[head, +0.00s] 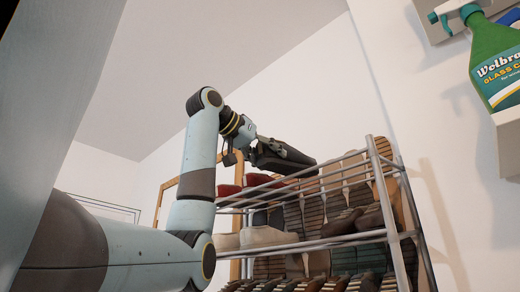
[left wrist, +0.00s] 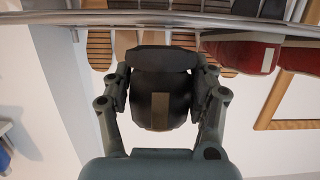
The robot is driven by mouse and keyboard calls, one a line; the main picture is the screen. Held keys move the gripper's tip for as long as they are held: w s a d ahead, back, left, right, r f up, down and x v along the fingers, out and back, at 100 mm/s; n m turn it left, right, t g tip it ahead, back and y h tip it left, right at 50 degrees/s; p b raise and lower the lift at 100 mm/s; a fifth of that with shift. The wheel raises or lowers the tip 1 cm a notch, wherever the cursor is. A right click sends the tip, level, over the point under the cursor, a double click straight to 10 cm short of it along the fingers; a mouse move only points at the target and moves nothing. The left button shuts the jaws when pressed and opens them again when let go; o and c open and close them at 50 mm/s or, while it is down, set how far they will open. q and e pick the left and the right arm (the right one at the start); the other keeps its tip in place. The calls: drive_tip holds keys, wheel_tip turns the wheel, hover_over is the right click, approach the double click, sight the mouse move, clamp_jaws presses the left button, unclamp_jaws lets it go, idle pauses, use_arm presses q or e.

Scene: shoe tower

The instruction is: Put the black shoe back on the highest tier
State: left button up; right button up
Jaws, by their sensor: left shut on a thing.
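The black shoe (head: 285,157) is at the left end of the top tier of the metal shoe rack (head: 375,165) in the head view. My left gripper (head: 259,152) is shut on the shoe's near end. In the left wrist view the black shoe (left wrist: 160,98) sits between both fingers of the left gripper (left wrist: 161,92), below the rack's rail (left wrist: 160,18) in the picture. I cannot tell whether the shoe touches the tier. My right gripper is in neither view.
Red shoes (head: 257,180) stand on the rack near the held shoe. White shoes (head: 265,236) and brown shoes (head: 342,222) fill a lower tier. A wooden frame (head: 166,190) stands behind on the left. A green spray bottle (head: 493,62) is at the upper right.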

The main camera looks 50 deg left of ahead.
sight(289, 172)
use_arm(q)
drive_tip(key=w+p, duration=0.1)
drive_tip(key=w, duration=0.1)
drive_tip(key=w+r+p, duration=0.1)
drive_tip(key=w+p, duration=0.1)
drive_tip(key=w, duration=0.1)
drive_tip(key=w+p, duration=0.1)
drive_tip(key=w, duration=0.2)
drive_tip(key=shift+w+a+r, duration=0.2)
drive_tip(key=shift+a, duration=0.2)
drive_tip(key=shift+w+f+b, duration=0.2)
drive_tip(key=shift+f+b, duration=0.35)
drive_tip(key=shift+f, duration=0.45)
drive_tip(key=shift+w+f+b, duration=0.1)
drive_tip(key=shift+f+b, duration=0.35)
drive_tip(key=shift+f, duration=0.3)
drive_tip(key=shift+a, duration=0.1)
drive_tip(key=o, duration=1.5)
drive_tip(key=o, duration=0.3)
